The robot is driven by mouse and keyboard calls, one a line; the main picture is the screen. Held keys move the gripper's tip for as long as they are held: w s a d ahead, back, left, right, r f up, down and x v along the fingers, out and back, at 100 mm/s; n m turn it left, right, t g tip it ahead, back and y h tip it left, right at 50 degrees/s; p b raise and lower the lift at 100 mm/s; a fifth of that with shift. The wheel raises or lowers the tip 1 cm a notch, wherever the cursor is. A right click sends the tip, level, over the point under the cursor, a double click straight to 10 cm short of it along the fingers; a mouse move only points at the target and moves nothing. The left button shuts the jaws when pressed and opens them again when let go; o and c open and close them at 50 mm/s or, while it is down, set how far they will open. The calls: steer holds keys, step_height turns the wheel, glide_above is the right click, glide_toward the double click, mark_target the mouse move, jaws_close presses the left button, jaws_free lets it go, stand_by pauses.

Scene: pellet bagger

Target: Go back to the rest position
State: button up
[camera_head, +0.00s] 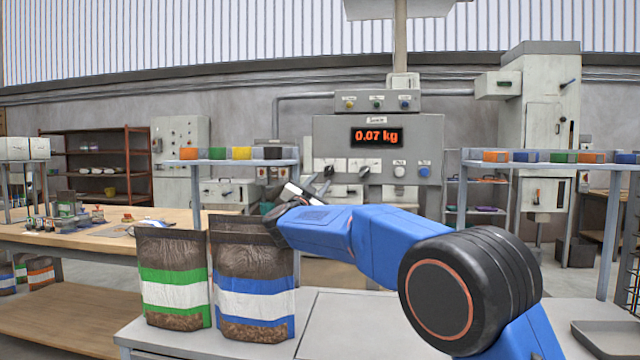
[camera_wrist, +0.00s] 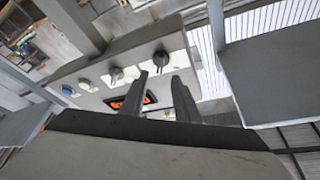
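My gripper (camera_head: 322,188) is raised in front of the grey bagger machine (camera_head: 330,132), at the end of my blue arm. In the wrist view, the two dark fingers of my gripper (camera_wrist: 162,82) stand apart with nothing between them. The fingers point toward the machine's panel (camera_wrist: 92,68), which looks tilted in that view. In the camera_head view, the machine's display (camera_head: 377,137) reads 0.07 kg.
A green-striped bag (camera_head: 173,280) and a blue-striped bag (camera_head: 254,285) stand upright on the light table (camera_head: 345,322), left of my arm. Shelves with coloured blocks (camera_head: 232,162) flank the machine. A wooden bench (camera_head: 100,242) stands left. A grey tray (camera_head: 603,338) lies right.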

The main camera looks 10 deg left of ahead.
steer(key=shift+d, duration=0.1)
steer(key=s+d+r+n+y, duration=0.3)
steer(key=s+d+n+y, duration=0.3)
steer(key=d, duration=0.3)
steer(key=s+d+f+n+g+y, duration=0.4)
steer(key=s+d+f+g, duration=0.1)
steer(key=s+d, duration=0.4)
steer(key=s+d+f+g+h, duration=0.1)
steer(key=s+d+f+g, duration=0.2)
steer(key=s+d+f, duration=0.5)
steer(key=s+d+f+g+h, duration=0.2)
steer(key=s+d+f, duration=0.6)
steer(key=s+f, duration=0.8)
steer(key=s+d+f+g+h, duration=0.1)
steer(key=s+d+f+g, duration=0.5)
steer(key=s+f, duration=0.6)
steer(key=s+d, duration=0.2)
steer(key=s, duration=0.8)
steer(key=shift+d+f+m+h, duration=0.15)
steer(key=shift+d+m+h, duration=0.15)
steer(key=shift+h, duration=0.1)
steer(key=shift+c, duration=0.6)
